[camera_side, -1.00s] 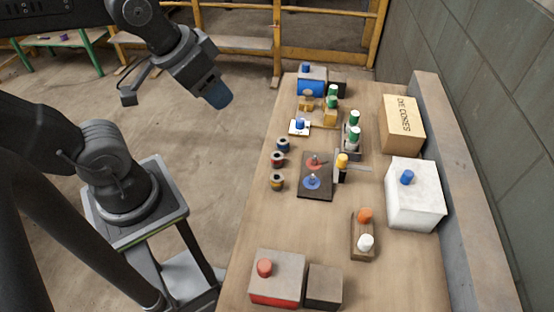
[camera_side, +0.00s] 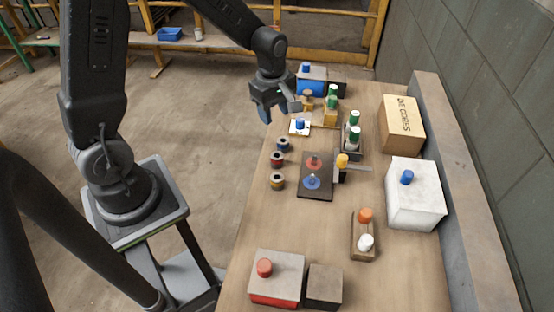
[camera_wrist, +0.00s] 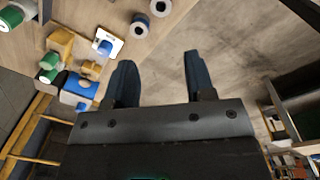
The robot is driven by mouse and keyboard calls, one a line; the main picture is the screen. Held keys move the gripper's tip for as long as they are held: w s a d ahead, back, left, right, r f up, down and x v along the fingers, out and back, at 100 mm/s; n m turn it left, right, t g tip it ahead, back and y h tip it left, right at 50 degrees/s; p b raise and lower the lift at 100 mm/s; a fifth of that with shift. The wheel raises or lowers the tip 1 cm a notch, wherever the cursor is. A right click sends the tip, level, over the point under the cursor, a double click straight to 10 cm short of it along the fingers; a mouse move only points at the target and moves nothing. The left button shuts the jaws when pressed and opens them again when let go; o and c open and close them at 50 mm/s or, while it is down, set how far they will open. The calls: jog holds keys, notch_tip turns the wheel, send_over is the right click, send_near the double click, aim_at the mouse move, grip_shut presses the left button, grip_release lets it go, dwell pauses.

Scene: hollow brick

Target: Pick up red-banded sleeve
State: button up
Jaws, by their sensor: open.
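The red-banded sleeve (camera_side: 277,159) stands upright near the left edge of the table in the side view, the middle one of a row of three. A blue-banded sleeve (camera_side: 283,145) is just behind it and a yellow-banded sleeve (camera_side: 277,182) just in front. My gripper (camera_side: 278,110) is open and empty, held above the table's left edge, behind the row and apart from it. In the wrist view my two fingers (camera_wrist: 160,62) are spread over bare floor.
A white card with a blue-topped peg (camera_side: 300,125) lies close to my gripper. A blue block (camera_side: 312,84) and yellow holder (camera_side: 330,115) stand behind. A dark board (camera_side: 316,190) with two pegs lies right of the sleeves.

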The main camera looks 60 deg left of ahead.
aim_at(277, 158)
jog(key=f+n, duration=0.1)
jog(key=f, duration=0.7)
jog(key=w+a+f+n, duration=0.1)
jog(key=f, duration=0.3)
jog(key=shift+f+n+g, duration=0.1)
jog(key=shift+n+g, duration=0.2)
jog(key=shift+g, duration=0.1)
jog(key=shift+d+f, duration=0.2)
jog(key=shift+f, duration=1.25)
jog(key=shift+d+f, duration=0.2)
jog(key=shift+f, duration=1.25)
jog(key=c, duration=0.8)
jog(key=shift+o, duration=0.2)
jog(key=shift+r, duration=0.1)
